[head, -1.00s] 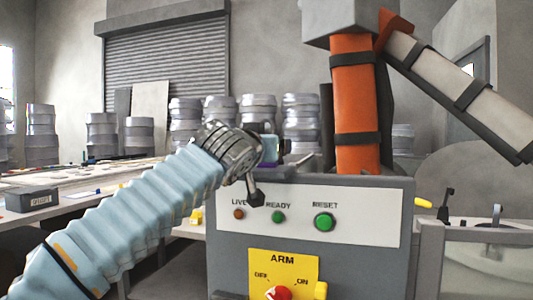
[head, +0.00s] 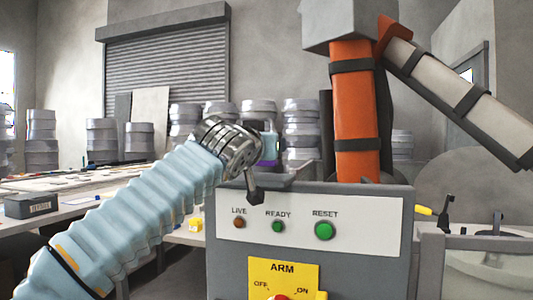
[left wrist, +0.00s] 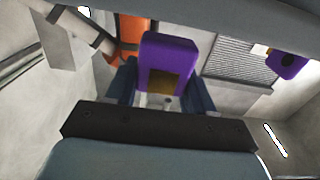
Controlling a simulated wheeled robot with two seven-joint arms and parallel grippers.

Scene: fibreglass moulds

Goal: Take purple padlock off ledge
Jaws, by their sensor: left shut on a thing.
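The purple padlock (head: 268,152) shows partly behind my left gripper (head: 266,146) in the head view. In the left wrist view the padlock (left wrist: 180,50), with a dark yellow patch, stands between the blue fingers of my left gripper (left wrist: 160,92), which is shut on it. The grey ledge (head: 280,181) sits on top of the control box, just below the padlock. A small gap seems to show between them. My right gripper is not in view.
The control box (head: 310,258) has a red, two green lights or buttons, and a yellow ARM panel (head: 255,280). An orange and grey jointed arm (head: 356,110) stands behind it. A second purple object (left wrist: 288,66) shows at the right of the left wrist view. A cluttered table (head: 75,210) is at left.

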